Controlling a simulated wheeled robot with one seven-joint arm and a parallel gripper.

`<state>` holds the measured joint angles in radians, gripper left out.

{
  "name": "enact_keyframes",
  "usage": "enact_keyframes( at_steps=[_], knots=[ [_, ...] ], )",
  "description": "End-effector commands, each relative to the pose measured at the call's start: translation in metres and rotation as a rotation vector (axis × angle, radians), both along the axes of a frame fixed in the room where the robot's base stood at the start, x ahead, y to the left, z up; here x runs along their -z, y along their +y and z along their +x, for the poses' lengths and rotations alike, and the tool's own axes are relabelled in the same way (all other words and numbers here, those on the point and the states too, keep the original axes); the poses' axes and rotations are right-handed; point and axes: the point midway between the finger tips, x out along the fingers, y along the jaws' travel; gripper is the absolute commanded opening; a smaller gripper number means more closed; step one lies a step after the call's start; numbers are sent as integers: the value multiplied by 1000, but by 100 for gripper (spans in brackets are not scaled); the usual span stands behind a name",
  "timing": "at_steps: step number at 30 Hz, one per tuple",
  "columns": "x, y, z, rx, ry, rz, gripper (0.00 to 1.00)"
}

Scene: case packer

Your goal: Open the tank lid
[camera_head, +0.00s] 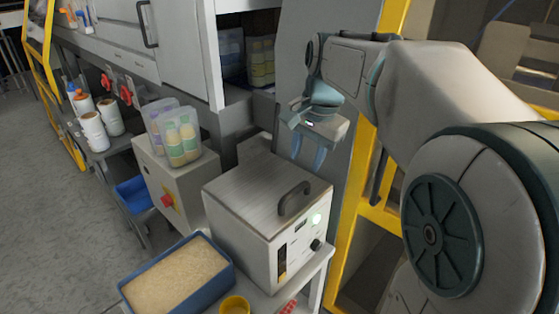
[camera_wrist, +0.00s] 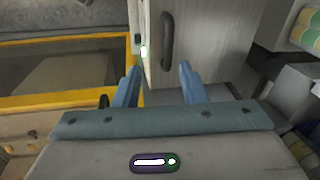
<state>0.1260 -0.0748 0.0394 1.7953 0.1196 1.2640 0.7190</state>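The tank is a grey metal box (camera_head: 240,228) on a bench, with a control panel on its front. Its flat lid (camera_head: 250,183) looks shut and carries a dark arched handle (camera_head: 293,199) near the front right edge. In the wrist view the handle (camera_wrist: 166,42) stands beyond my fingers, near the top middle, on the pale lid (camera_wrist: 205,50). My gripper (camera_head: 308,157) hangs above the lid's back right side, fingers down, apart from the handle. Its two blue fingers (camera_wrist: 157,79) are spread, with nothing between them.
A blue tray of pale granules (camera_head: 215,287) and a yellow cup (camera_head: 235,305) stand in front of the tank. A cabinet with a red knob (camera_head: 168,201), bearing bottle containers (camera_head: 178,140), is to the left. A yellow frame (camera_head: 352,215) rises close on the right.

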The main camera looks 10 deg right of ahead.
Motion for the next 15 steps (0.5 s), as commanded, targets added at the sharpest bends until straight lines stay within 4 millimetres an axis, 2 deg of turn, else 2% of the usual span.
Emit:
enact_keyframes(
  at_steps=[3,7,11,15],
  knots=[
    [-12,-4,16,76,15,26,38],
    [-11,-4,21,107,22,37,38],
    [5,-3,23,108,25,37,38],
    [33,0,27,107,25,38,38]
  ],
)
